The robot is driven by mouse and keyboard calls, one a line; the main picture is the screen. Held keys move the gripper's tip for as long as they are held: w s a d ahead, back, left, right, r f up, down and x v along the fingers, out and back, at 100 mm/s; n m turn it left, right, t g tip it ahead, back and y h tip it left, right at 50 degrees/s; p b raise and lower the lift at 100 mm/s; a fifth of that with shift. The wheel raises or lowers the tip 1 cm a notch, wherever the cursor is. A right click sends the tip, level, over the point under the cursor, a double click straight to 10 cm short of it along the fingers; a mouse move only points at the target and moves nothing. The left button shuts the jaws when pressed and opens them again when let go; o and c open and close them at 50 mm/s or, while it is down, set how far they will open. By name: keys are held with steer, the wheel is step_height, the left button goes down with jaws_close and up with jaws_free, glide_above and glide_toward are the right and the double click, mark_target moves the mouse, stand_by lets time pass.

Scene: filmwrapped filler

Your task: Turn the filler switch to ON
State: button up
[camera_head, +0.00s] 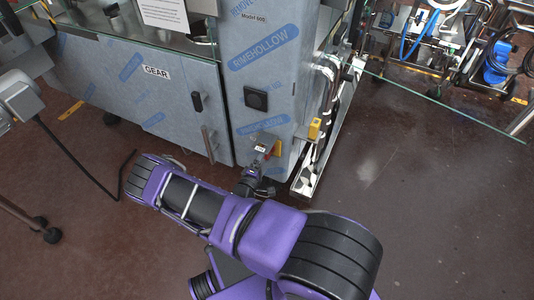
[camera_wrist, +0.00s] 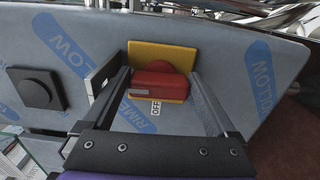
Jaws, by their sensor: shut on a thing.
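The filler switch is a red knob (camera_wrist: 155,87) on a yellow square plate (camera_wrist: 155,56), set in the machine's film-wrapped panel. In the wrist view its red handle lies crosswise between my two fingers, and an OFF label (camera_wrist: 155,107) shows just below it. My gripper (camera_wrist: 155,85) is shut on the red handle, one finger at each side. In the head view my gripper (camera_head: 263,157) reaches the panel at the switch's yellow plate (camera_head: 277,148); the knob is mostly hidden there. An ON label cannot be seen.
A black square button (camera_head: 256,98) sits on the panel above the switch; it also shows in the wrist view (camera_wrist: 36,87). Metal pipes (camera_head: 327,80) run right of the panel.

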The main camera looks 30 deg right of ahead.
steer(key=shift+a+f+m, duration=0.1)
steer(key=shift+m, duration=0.2)
steer(key=o, duration=1)
steer(key=v, duration=1.7)
steer(key=shift+s, duration=0.2)
steer(key=shift+a, duration=0.15)
